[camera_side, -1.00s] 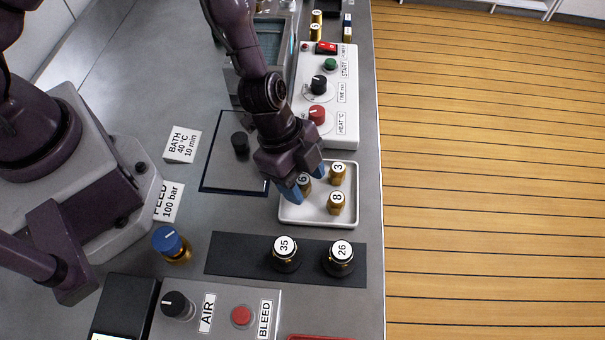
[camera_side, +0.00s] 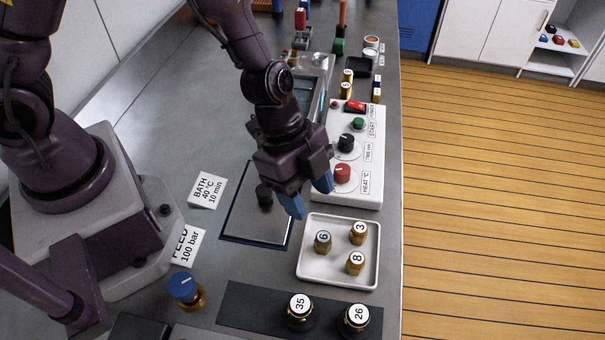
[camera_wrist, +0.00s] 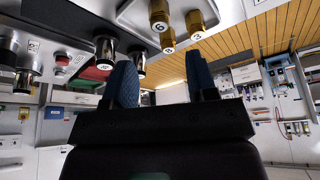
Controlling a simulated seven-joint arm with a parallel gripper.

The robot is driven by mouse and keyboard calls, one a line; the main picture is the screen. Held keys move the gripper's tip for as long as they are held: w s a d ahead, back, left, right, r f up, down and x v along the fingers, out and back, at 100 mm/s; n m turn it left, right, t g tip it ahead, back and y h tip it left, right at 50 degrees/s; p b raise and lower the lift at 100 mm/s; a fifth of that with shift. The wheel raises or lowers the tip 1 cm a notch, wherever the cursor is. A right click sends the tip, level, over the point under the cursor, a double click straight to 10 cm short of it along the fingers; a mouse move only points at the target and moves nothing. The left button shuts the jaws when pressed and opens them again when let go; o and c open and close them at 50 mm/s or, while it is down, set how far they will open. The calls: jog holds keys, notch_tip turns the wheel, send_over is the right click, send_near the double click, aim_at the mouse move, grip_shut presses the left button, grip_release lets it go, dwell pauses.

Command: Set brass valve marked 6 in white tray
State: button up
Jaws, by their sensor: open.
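The brass valve marked 6 (camera_side: 323,243) stands upright in the white tray (camera_side: 310,272), toward its left side. Brass valves marked 3 (camera_side: 358,233) and 8 (camera_side: 355,263) stand in the same tray to its right. My gripper (camera_side: 308,196) is open and empty, above and behind the tray in the side view, clear of all three valves. In the wrist view my blue fingers (camera_wrist: 163,82) are spread apart with nothing held between them. Brass valves also show at the top of that view, beyond the fingers.
A white control box (camera_side: 362,185) with knobs stands behind the tray. A blue-capped valve (camera_side: 185,290) is at the left. The bench's right edge is close to the tray.

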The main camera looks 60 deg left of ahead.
jog(key=s+a+r+n+t+y, duration=0.1)
jog(key=a+r+n, duration=0.2)
jog(key=a+r, duration=0.35)
jog(key=a+r+n+t, duration=0.2)
jog(key=a+r+n, duration=0.15)
jog(key=r, duration=0.65)
jog(key=s+a+r+n+t+y, duration=0.1)
jog(key=s+a+r+n+y, duration=0.2)
jog(key=s+a+r+n, duration=0.4)
jog(key=shift+s+a+r+n+t, duration=0.3)
jog(key=shift+a+r+n, duration=0.15)
jog(key=shift+a+n, duration=0.35)
